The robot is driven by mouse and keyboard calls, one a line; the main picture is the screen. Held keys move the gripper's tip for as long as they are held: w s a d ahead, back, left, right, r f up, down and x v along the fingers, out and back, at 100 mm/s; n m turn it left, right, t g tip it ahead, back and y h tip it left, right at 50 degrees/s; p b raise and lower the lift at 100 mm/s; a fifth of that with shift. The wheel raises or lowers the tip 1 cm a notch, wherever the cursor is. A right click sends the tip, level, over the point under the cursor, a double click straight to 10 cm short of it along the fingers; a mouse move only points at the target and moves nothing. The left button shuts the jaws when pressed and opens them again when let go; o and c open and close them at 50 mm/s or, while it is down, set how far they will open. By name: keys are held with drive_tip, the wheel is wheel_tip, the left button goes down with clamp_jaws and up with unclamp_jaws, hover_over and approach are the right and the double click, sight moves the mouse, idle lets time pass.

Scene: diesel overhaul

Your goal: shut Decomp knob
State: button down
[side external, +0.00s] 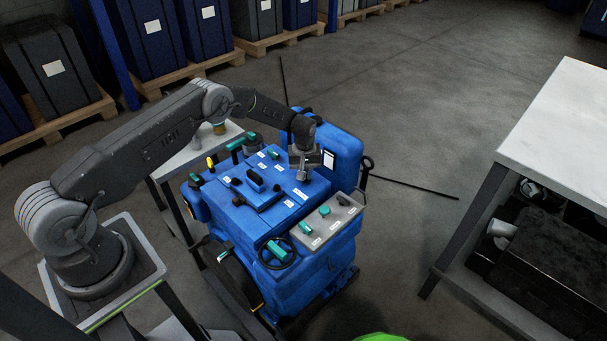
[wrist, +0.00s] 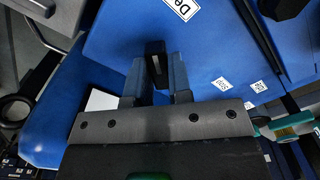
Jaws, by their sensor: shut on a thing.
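The blue engine (side external: 262,212) stands in the middle of the side view. My gripper (side external: 303,175) points down at the right part of its top. In the wrist view my gripper (wrist: 155,82) has its two fingers on either side of a dark upright knob (wrist: 155,62) with a pale stripe, and is shut on it. A white label starting with "De" (wrist: 181,8) lies on the blue top just beyond it; the rest of its text is cut off. In the side view the fingers hide the knob. Its exact turn angle is hard to tell.
A grey panel (side external: 341,213) with teal knobs sits at the engine's front right. A black handle bar (side external: 256,183) rises on the top, left of my gripper. A yellow-tipped part (side external: 210,162) stands at the back left. A white-topped bench (side external: 565,125) is at the right, across clear floor.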

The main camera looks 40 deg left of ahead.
drive_tip(key=n, duration=0.4)
drive_tip(key=shift+n, duration=0.3)
drive_tip(key=n, duration=0.3)
idle(0.3)
drive_tip(key=c, duration=1)
unclamp_jaws()
drive_tip(key=shift+m, duration=0.3)
drive_tip(key=shift+c, duration=0.2)
